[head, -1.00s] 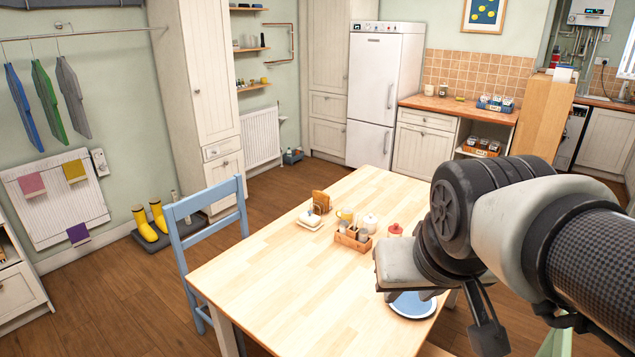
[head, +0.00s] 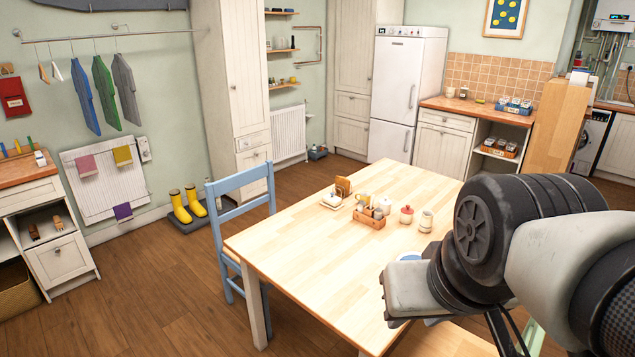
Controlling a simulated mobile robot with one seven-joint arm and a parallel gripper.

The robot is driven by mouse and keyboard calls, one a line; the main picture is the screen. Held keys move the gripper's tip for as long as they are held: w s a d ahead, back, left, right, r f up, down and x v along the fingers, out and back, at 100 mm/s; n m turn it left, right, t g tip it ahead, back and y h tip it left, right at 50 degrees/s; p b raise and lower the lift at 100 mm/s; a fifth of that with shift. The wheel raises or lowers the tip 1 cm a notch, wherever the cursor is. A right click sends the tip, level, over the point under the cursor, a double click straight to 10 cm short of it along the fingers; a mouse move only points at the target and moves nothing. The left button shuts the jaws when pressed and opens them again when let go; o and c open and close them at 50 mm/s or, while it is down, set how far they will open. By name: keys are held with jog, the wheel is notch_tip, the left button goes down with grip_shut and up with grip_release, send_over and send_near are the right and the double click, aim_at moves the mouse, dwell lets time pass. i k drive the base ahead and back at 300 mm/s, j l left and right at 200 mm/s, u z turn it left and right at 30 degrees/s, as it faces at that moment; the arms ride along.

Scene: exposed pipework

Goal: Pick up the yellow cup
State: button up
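A small yellow cup (head: 362,200) stands on the wooden table (head: 310,270), toward its far side. It is just behind a wooden caddy (head: 369,218), which hides its lower part. My arm comes in from the right, and my gripper (head: 505,335) hangs low over the table's near right side, well to the right of the cup and nearer the camera. Its fingers are mostly hidden by the arm or cut off by the frame's lower edge, so its opening does not show.
Close around the cup stand a white butter dish (head: 332,201), a toast rack (head: 343,186), a white pot (head: 384,205), a red-lidded jar (head: 406,214) and a cream jug (head: 426,221). A blue plate (head: 410,257) is partly behind my arm. A blue chair (head: 240,225) stands at the table's left.

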aim_at(363, 199)
jog(key=j+u, duration=0.15)
jog(key=u, duration=1.5)
jog(key=i+u, duration=0.1)
jog(key=i, duration=1.3)
jog(key=i+l+z, duration=0.15)
jog(key=i, duration=0.6)
jog(key=i+j+z, duration=0.15)
jog(key=i, duration=0.65)
jog(key=i+z, duration=0.1)
jog(key=i, duration=0.65)
jog(key=i+j+z, duration=0.15)
jog(key=i, duration=0.6)
jog(key=i+l+z, duration=0.1)
jog(key=i+z, duration=0.7)
jog(key=i+j+z, duration=0.15)
jog(key=i+z, duration=0.25)
jog(key=i+l+z, duration=0.15)
jog(key=i+z, duration=0.9)
jog(key=z, duration=0.15)
jog(key=i+j+z, duration=0.1)
jog(key=i+z, duration=0.2)
jog(key=i, duration=1.25)
jog(key=i+z, duration=0.5)
jog(key=i+j+z, duration=0.3)
jog(key=i+z, duration=0.2)
jog(key=i, duration=0.2)
